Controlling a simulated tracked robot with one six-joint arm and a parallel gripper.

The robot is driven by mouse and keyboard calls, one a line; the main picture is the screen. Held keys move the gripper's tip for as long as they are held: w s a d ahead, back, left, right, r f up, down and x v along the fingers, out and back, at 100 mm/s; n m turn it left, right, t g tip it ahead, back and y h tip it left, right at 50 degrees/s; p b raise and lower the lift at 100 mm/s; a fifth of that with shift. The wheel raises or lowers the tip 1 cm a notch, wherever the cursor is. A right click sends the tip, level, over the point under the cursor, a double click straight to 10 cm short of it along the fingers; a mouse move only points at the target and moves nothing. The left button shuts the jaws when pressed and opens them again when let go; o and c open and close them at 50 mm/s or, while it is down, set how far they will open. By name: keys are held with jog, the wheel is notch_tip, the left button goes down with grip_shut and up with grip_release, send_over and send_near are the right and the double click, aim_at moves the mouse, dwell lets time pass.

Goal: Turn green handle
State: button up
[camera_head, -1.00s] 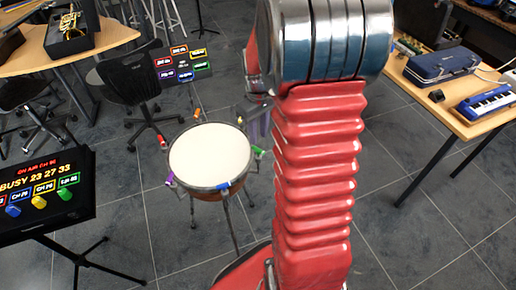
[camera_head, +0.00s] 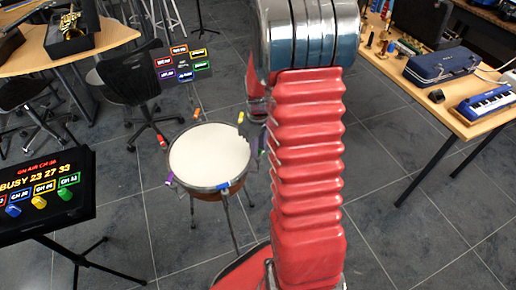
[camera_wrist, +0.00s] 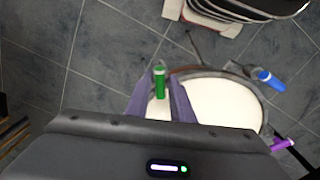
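A round kettledrum (camera_head: 212,148) with a white head stands on the floor, with small coloured handles around its rim. The green handle (camera_wrist: 159,88) shows upright in the wrist view, at the left edge of the drum. My gripper (camera_wrist: 158,80) is open, with its two purple-grey fingers on either side of the green handle. The wrist view does not show whether the fingers touch it. In the head view my gripper (camera_head: 262,139) is at the drum's right rim, partly behind my arm, and the green handle there is mostly hidden.
The drum's blue handle (camera_wrist: 269,79) and purple handle (camera_wrist: 283,144) are to the right in the wrist view. A black display panel (camera_head: 45,190) with coloured knobs, one green, stands at left. A wooden table (camera_head: 440,95) is at right.

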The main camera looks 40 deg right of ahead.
grip_shut()
jog(key=shift+m, duration=2.2)
jog(key=shift+o, duration=0.9)
grip_release()
notch_tip(320, 180, up, 14)
jog(key=shift+f, duration=0.15)
